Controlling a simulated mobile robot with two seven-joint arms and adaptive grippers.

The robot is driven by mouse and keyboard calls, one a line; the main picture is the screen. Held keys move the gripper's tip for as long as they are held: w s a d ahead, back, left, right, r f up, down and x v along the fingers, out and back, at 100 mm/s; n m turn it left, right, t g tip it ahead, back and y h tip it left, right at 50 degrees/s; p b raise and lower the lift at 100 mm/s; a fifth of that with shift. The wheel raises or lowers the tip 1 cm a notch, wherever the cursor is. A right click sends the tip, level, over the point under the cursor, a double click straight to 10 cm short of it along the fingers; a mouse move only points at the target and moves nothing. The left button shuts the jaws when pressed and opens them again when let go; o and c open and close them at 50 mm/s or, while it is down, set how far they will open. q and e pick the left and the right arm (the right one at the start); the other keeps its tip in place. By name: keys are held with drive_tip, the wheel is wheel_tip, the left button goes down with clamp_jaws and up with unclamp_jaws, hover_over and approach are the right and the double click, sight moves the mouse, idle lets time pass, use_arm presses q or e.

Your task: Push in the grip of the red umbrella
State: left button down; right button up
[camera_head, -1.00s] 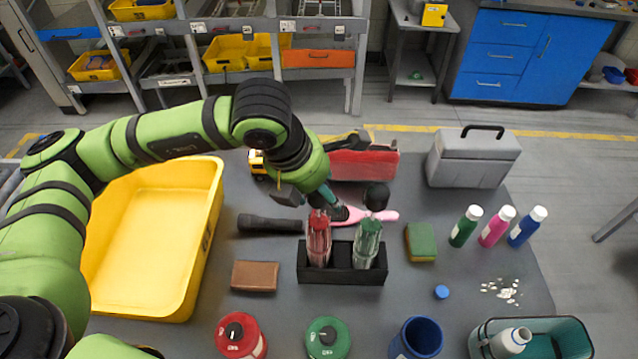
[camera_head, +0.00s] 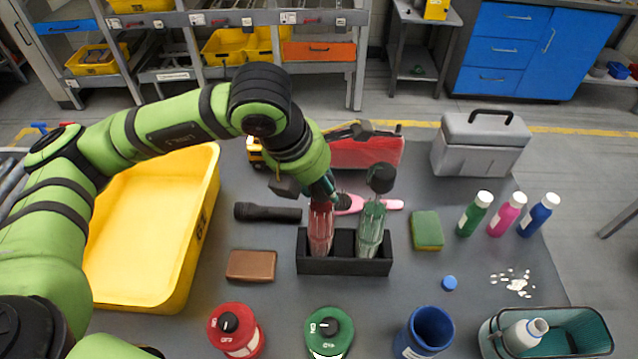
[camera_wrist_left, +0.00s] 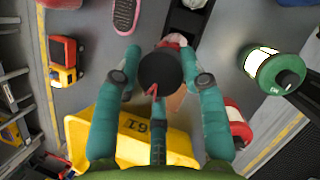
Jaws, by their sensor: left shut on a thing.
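The red umbrella (camera_head: 320,230) stands folded and upright in the left slot of a black holder (camera_head: 345,266). My left gripper (camera_head: 325,190) comes down over its top end from behind. In the left wrist view, the teal fingers (camera_wrist_left: 160,84) are around the black round grip (camera_wrist_left: 160,70), shut on it. In the head view the gripper hides this grip. A green umbrella (camera_head: 370,230) stands in the right slot with its dark round grip (camera_head: 381,178) raised above it. My right gripper is not in view.
A yellow bin (camera_head: 208,210) stands left. A black flashlight (camera_head: 268,212), pink brush (camera_head: 392,204) and red case (camera_head: 375,155) lie behind the holder. A brown block (camera_head: 251,265) and sponge (camera_head: 427,231) flank it. Red (camera_head: 235,328) and green (camera_head: 328,330) canisters stand in front.

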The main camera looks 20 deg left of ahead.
use_arm(q)
drive_tip(key=shift+r, duration=0.15)
drive_tip(key=c, duration=0.8)
unclamp_jaws()
drive_tip(key=v, duration=1.2)
